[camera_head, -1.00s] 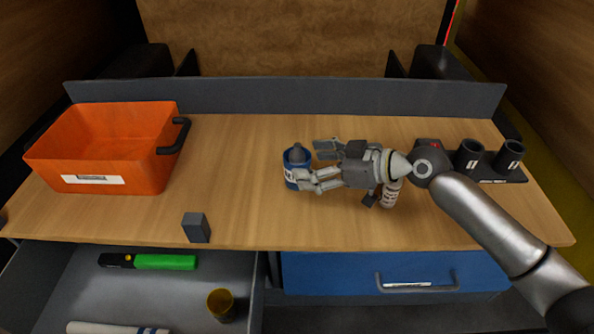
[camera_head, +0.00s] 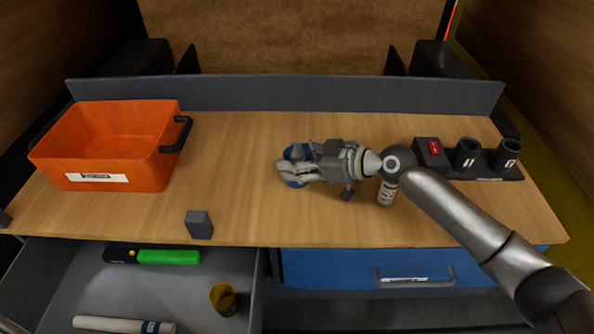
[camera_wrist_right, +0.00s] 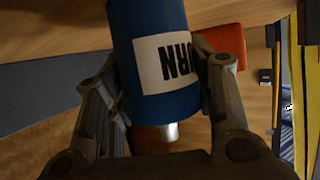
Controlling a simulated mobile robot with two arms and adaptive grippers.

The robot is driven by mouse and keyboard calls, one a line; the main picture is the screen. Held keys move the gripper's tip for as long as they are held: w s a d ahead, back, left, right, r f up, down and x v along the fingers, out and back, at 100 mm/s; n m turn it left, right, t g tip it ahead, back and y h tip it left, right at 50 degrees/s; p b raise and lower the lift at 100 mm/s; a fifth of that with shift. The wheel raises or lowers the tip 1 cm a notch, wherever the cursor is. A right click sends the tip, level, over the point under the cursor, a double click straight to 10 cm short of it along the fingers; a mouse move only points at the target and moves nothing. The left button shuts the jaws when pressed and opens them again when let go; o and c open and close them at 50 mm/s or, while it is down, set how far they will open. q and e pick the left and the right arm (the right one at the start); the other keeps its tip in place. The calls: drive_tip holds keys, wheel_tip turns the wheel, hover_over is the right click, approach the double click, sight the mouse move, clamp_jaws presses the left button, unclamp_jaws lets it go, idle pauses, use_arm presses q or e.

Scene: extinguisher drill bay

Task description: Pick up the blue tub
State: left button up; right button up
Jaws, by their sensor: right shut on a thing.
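The blue tub (camera_head: 293,183) is on the middle of the wooden worktop in the head view, mostly hidden by my right gripper (camera_head: 298,165). In the right wrist view the blue tub (camera_wrist_right: 156,95) shows large, with a white label and dark lettering. The fingers of my right gripper (camera_wrist_right: 160,95) lie on both sides of it, shut on it. Whether the tub's base still touches the worktop I cannot tell. My left gripper is not in view.
An orange crate (camera_head: 150,172) stands at the left. A small grey block (camera_head: 199,225) is near the front edge. A white bottle (camera_head: 386,193) stands below my right wrist. A black holder with cups (camera_head: 484,171) is at the right. An open drawer (camera_head: 80,290) is at the lower left.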

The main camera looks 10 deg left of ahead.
drive_tip(key=shift+r, duration=0.1)
drive_tip(key=shift+c, duration=1.4)
drive_tip(key=shift+r, duration=0.1)
